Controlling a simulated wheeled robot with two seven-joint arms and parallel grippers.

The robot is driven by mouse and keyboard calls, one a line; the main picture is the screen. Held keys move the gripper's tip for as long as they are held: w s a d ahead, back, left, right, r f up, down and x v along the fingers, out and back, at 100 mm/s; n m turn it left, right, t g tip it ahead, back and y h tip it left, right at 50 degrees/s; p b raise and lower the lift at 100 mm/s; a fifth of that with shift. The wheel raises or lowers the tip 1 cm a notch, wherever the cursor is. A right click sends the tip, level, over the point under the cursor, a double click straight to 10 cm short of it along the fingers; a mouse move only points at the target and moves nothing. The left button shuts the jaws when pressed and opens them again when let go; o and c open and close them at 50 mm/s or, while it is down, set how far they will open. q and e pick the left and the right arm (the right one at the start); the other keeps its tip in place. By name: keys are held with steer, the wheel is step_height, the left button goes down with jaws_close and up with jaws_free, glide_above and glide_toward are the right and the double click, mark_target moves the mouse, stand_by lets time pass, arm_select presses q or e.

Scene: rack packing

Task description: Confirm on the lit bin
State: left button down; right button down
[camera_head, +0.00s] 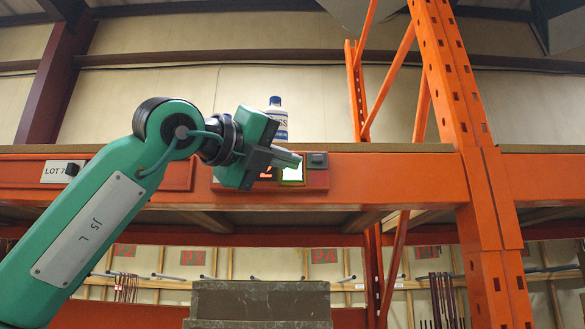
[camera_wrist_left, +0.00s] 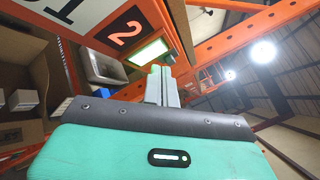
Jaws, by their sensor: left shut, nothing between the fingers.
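My left gripper (camera_head: 296,160) is shut and empty, held in front of the orange shelf beam. Its closed grey fingers (camera_wrist_left: 162,75) point at the beam near a lit greenish-white panel (camera_head: 292,175), which also shows in the wrist view (camera_wrist_left: 149,52). A red-orange figure 2 (camera_head: 266,173) is beside the panel, partly hidden by the gripper; its label is clear in the wrist view (camera_wrist_left: 124,31). A dark button block (camera_head: 318,160) is just right of the fingertips. I cannot tell whether the fingers touch anything. My right gripper is not in view.
A white bottle with a blue cap (camera_head: 275,120) stands on the shelf above the beam, behind the gripper. An orange upright (camera_head: 480,170) rises at right. A LOT label (camera_head: 60,171) is at left. A grey-brown box (camera_head: 260,300) stands below.

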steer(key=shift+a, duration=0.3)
arm_select(q)
steer(key=shift+w, duration=0.1)
steer(key=shift+w, duration=0.35)
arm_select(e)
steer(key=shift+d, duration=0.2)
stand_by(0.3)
